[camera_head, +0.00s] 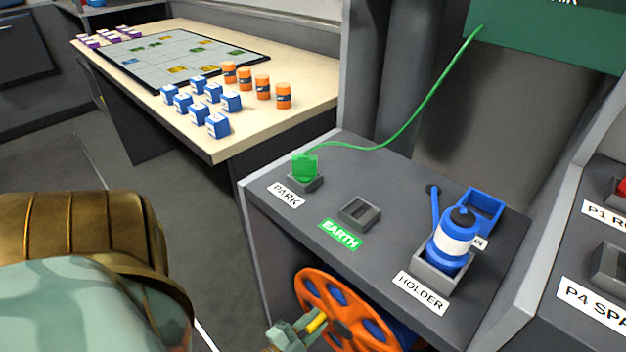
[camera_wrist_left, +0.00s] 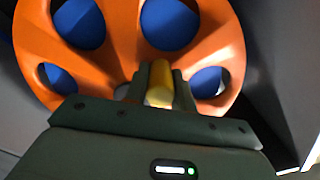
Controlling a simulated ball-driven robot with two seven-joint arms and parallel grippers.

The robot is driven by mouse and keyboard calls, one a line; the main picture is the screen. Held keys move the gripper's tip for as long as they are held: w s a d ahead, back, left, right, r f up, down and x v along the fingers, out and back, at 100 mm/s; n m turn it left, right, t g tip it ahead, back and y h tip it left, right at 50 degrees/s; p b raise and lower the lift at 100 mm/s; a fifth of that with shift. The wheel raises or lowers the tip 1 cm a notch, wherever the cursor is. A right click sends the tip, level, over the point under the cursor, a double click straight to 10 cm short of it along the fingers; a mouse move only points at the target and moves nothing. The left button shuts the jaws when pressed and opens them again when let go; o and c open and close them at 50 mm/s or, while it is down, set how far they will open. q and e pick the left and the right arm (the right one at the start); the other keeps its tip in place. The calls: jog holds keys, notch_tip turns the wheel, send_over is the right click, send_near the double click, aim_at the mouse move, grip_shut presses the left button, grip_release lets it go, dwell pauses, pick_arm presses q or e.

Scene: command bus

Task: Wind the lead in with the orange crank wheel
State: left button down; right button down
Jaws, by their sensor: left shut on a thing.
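The orange crank wheel (camera_head: 345,312) is on the front of the grey console, low in the head view. It has round holes with blue showing behind them. A yellow crank handle (camera_head: 316,322) sticks out from it. My left gripper (camera_head: 308,328) is shut on this handle. In the left wrist view the wheel (camera_wrist_left: 115,50) fills the top, and the yellow handle (camera_wrist_left: 160,90) sits between the fingers (camera_wrist_left: 158,85). A green lead (camera_head: 412,118) runs from the green panel down to a green plug in the PARK socket (camera_head: 304,168). My right gripper is not in view.
A table (camera_head: 225,148) behind carries a board, blue blocks and orange cylinders.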

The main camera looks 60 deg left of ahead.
pick_arm(q)
jog(key=shift+r+m, duration=0.25)
jog(key=shift+m, duration=0.25)
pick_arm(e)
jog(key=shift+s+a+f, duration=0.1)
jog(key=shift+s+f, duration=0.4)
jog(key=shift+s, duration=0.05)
pick_arm(q)
jog(key=c, duration=1.2)
grip_release()
jog(key=shift+o, duration=0.2)
